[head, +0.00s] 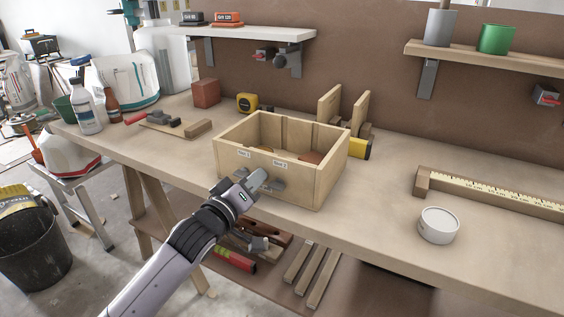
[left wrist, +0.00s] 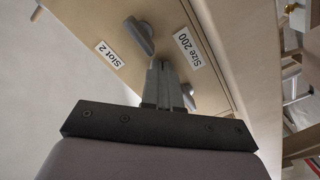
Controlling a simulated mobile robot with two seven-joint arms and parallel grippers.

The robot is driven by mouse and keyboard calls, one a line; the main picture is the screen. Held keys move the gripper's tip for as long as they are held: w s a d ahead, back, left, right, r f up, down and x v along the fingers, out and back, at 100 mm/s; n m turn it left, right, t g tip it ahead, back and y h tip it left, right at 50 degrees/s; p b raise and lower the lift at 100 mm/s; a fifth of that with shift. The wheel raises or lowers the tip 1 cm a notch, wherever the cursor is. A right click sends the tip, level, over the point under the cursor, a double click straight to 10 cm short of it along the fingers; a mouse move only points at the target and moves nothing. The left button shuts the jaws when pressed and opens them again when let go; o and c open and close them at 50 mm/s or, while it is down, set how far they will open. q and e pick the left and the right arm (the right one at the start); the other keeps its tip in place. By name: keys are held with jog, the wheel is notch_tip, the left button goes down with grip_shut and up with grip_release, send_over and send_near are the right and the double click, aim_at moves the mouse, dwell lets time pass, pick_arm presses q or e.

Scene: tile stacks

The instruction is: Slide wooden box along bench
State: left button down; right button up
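The open-topped wooden box (head: 318,182) stands on the bench (head: 375,215) near its front edge, with a divider and brownish contents inside. Its front has two small labels and a grey handle (head: 277,184). In the left wrist view, the box front (left wrist: 95,22) shows labels reading "Slot 2" and "Size 200", with the handle (left wrist: 140,37) between them. My left gripper (head: 258,178) is at this handle; its fingers (left wrist: 164,68) are close together across the handle's middle and look shut on it. The fingertips' exact contact is hidden. My right gripper is in neither view.
A white round tin (head: 438,226) and a measuring rule on wood (head: 490,190) lie to the right. A yellow tape measure (head: 248,102), a red block (head: 206,93) and upright wooden pieces (head: 329,104) stand behind. Bare bench lies on both sides of the box.

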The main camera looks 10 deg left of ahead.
aim_at(267, 169)
pick_arm(q)
jog(key=shift+b+x, duration=0.6)
jog(key=shift+x, duration=1.9)
jog(key=shift+s, duration=0.1)
dwell(0.5)
jog(key=shift+p+v, duration=0.9)
jog(key=shift+p, duration=0.05)
jog(key=shift+p+v, duration=1.3)
jog(key=shift+v, duration=0.7)
